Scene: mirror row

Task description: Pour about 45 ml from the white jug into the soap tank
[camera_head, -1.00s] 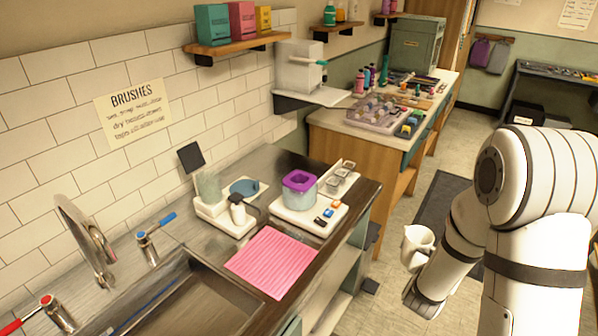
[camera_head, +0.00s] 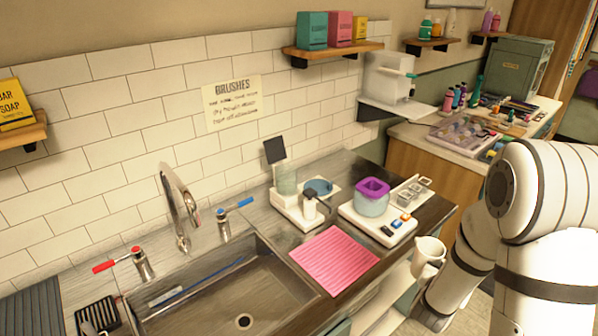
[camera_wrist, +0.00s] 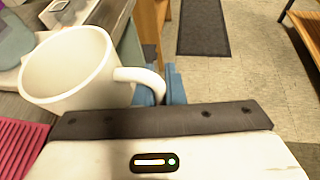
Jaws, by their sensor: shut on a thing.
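The white jug (camera_head: 428,257) hangs in front of the counter's right end. It looks about upright. In the wrist view the jug (camera_wrist: 75,75) shows its open mouth and pale inside; I cannot make out a liquid level. My gripper (camera_wrist: 162,90) has blue fingers shut on the jug's handle; in the head view the fingers are hard to make out. No label marks the soap tank. A squarish tub with an open purple rim (camera_head: 372,197) stands on a white base on the counter, left of and beyond the jug, and may be it.
A pink ribbed mat (camera_head: 334,260) lies left of the jug, beside the sink (camera_head: 225,300).

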